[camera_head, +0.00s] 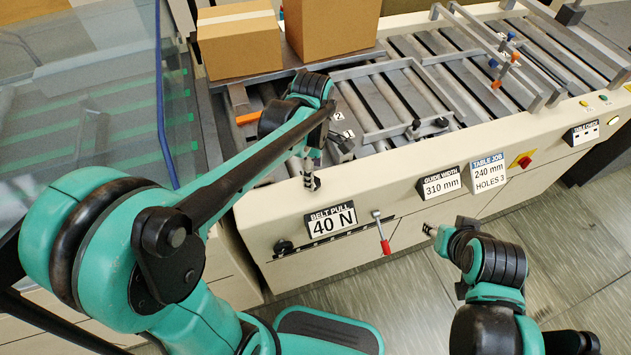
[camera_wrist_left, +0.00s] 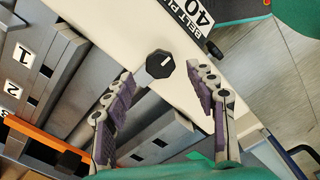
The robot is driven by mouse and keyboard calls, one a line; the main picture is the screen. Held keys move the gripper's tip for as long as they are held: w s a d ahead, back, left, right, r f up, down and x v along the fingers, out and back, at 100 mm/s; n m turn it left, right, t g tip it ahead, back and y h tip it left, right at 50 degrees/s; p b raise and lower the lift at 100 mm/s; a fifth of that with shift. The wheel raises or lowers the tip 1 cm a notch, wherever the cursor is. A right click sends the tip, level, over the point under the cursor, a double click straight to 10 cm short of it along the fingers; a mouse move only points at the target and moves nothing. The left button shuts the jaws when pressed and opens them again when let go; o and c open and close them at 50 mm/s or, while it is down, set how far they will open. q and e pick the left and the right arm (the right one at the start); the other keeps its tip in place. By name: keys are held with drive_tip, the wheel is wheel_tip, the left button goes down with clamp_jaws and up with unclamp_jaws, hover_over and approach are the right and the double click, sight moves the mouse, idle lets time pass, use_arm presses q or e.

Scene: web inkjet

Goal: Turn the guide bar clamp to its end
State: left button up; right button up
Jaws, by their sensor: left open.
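A black knob with a white pointer line (camera_wrist_left: 160,64) shows between my left gripper's fingertips in the left wrist view. In the head view this knob (camera_head: 312,183) is on the cream machine's front top edge, above the belt pull sign. My left gripper (camera_head: 311,160) points down just over it. Its purple-padded fingers (camera_wrist_left: 175,85) are spread on either side of the knob, with visible gaps. No label names the guide bar clamp; two more black knobs (camera_head: 415,125) (camera_head: 441,122) sit at the guide bar (camera_head: 385,133). My right gripper (camera_head: 430,230) is in front of the machine; its fingers are too small to judge.
Two cardboard boxes (camera_head: 240,40) (camera_head: 331,28) stand at the back of the roller conveyor. A red-handled lever (camera_head: 383,238) and a belt pull sign (camera_head: 331,221) are on the front panel. A clear guard (camera_head: 88,85) stands left. Open floor (camera_head: 390,295) lies in front.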

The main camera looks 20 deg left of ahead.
use_arm(q)
drive_tip(key=shift+f+b, duration=0.6)
drive_tip(key=shift+f, duration=1.35)
drive_tip(key=c, duration=1.1)
drive_tip(key=shift+c, duration=0.2)
